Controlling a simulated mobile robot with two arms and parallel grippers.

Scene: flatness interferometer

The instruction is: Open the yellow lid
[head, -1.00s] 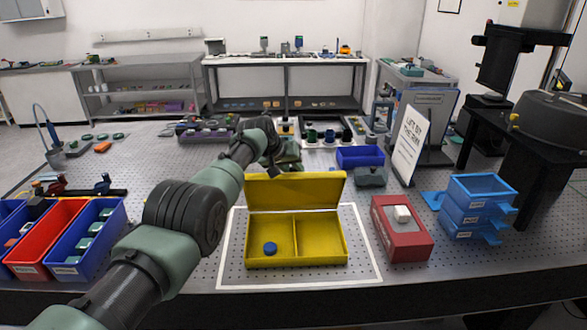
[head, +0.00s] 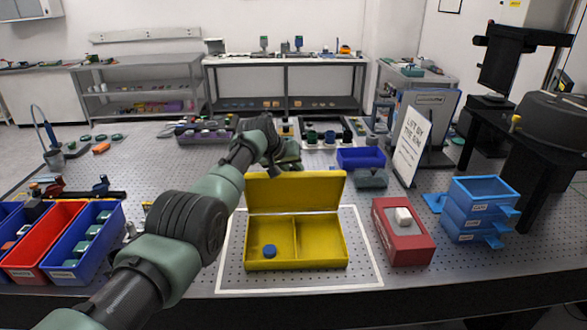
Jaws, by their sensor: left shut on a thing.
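The yellow lid (head: 297,192) stands upright at the back of the yellow box (head: 320,262), leaving the box open to view. The box has two compartments, and a small blue round piece (head: 269,251) lies in the left one. My left arm reaches in from the lower left, and my left gripper (head: 278,170) is at the upper left edge of the lid. It is shut on the lid's edge, though its fingertips are mostly hidden by the wrist. My right gripper is not in view.
A white outline on the perforated table surrounds the box. A red box with a white block (head: 402,232) and stacked blue trays (head: 475,208) stand to the right. Blue and red bins (head: 85,240) sit at the left. A sign (head: 409,146) stands behind.

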